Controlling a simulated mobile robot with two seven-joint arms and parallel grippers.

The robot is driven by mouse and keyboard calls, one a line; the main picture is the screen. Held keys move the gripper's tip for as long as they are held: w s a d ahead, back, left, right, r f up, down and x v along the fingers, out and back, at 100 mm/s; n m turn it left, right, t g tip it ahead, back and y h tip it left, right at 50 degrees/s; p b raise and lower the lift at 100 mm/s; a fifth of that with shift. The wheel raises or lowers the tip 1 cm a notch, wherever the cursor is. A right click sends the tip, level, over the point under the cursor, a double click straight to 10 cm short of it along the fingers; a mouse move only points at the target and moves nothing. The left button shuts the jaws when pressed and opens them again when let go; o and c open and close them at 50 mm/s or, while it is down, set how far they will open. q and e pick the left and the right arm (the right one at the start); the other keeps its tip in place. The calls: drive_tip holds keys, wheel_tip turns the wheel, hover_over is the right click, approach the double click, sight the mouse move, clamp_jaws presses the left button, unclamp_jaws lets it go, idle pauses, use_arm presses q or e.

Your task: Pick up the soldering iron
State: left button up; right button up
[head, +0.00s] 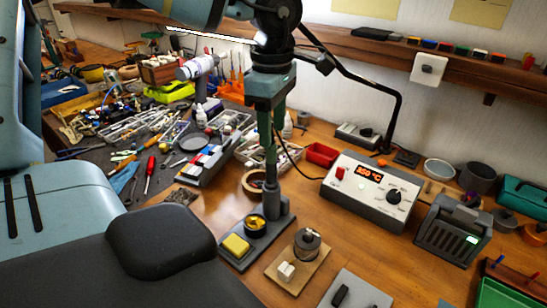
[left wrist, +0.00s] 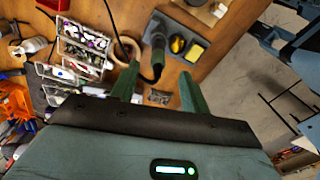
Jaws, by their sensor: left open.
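The soldering iron (head: 271,203) stands upright in its holder, a grey stand (head: 283,226) with a yellow sponge (head: 236,245) and brass wool (head: 257,224). My left gripper (head: 268,150) points down from above, its green fingers over the iron's upper end. In the left wrist view the iron's handle (left wrist: 157,50) appears between the two parted fingertips (left wrist: 159,72), with its black cable running off to the left. The fingers are open and hold nothing; how far the handle reaches between them is hard to tell. My right gripper is out of view.
The soldering station (head: 370,190) with a red display stands right of the stand. A tape roll (head: 253,183) and a parts tray (head: 210,158) lie to the left. A small board with a white block (head: 287,271) is in front. A black lamp arm (head: 397,110) rises behind.

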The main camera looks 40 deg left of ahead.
sight(271, 154)
use_arm(q)
drive_tip(key=shift+f, duration=1.35)
drive_tip(key=f, duration=0.1)
drive_tip(key=f+p, duration=0.1)
drive_tip(key=f, duration=0.2)
drive_tip(key=shift+a, duration=0.25)
drive_tip(key=shift+f, duration=0.2)
drive_tip(key=c, duration=1)
clamp_jaws()
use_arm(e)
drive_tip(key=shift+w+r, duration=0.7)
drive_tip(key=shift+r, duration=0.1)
